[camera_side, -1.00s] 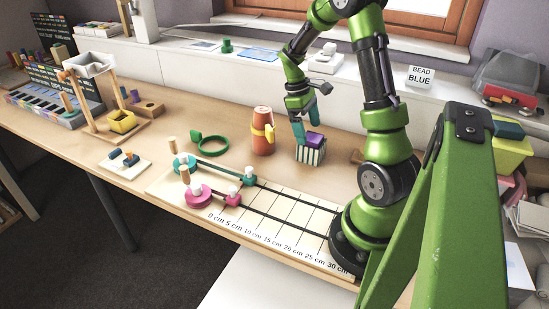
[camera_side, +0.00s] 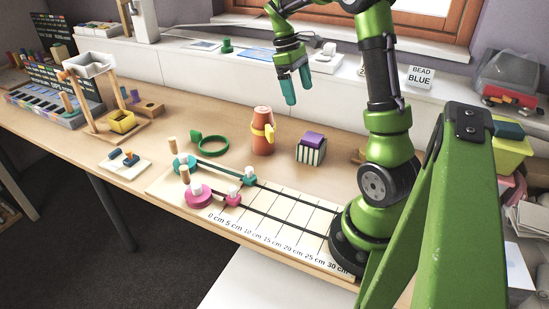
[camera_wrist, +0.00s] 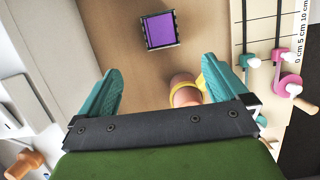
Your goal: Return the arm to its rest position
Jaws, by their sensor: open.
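My gripper (camera_side: 296,86) hangs in the air above the back of the table in the side view, with its teal fingers spread and nothing between them. In the wrist view, my gripper (camera_wrist: 162,90) also shows open and empty. The striped box with the purple top (camera_side: 311,147) stands on the table below and to the right of the fingers. Its purple top (camera_wrist: 160,30) shows beyond the fingertips in the wrist view.
The ruled board (camera_side: 285,213) with teal and pink pieces lies at the front. A green ring (camera_side: 210,146) lies left of the jug. A wooden stand (camera_side: 100,105) is at the left. The white ledge (camera_side: 180,62) and a "BEAD BLUE" sign (camera_side: 420,76) are at the back.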

